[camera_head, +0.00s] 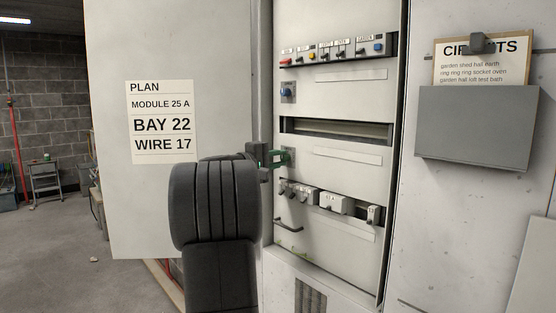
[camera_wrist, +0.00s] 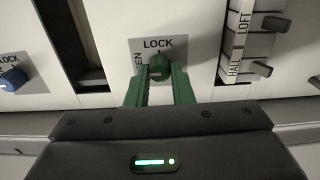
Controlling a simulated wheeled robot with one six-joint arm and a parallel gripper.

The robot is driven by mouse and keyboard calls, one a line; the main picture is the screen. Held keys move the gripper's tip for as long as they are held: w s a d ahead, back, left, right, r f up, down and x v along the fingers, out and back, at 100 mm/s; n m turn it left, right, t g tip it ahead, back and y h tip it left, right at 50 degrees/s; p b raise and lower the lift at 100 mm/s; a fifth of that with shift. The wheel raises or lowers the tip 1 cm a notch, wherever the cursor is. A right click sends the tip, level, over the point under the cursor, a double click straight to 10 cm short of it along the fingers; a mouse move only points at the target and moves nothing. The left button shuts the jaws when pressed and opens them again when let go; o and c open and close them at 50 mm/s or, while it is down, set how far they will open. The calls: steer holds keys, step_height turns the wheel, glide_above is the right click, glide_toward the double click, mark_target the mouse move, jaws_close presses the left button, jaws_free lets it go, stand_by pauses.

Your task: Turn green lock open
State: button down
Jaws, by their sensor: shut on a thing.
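The green lock (camera_wrist: 160,67) is a round dark-green knob on a pale label plate in the wrist view. The word LOCK is printed above it, and part of a sideways word ending in EN shows at its left. My gripper (camera_wrist: 160,79) has green fingers, one on each side of the knob, shut on it. The fingers cover the knob's lower part, and I cannot tell which way it points. In the head view my gripper (camera_head: 270,158) reaches the cabinet front from the left, at the lock's plate (camera_head: 289,156).
A blue lock (camera_head: 287,91) sits higher on the panel, below a row of coloured switches (camera_head: 332,50). Grey and white modules (camera_head: 333,203) sit lower. The open cabinet door (camera_head: 175,60) with a plan sheet (camera_head: 161,121) stands left. A grey box (camera_head: 478,128) hangs right.

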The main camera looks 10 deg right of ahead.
steer(key=c, duration=1.3)
jaws_free()
steer(key=shift+o, duration=0.2)
steer(key=b+v, duration=0.1)
steer(key=v, duration=1.3)
steer(key=shift+b, duration=0.35)
steer(key=shift+w, duration=0.1)
steer(key=p+x, duration=0.1)
steer(key=x, duration=1.3)
steer(key=shift+p, duration=0.3)
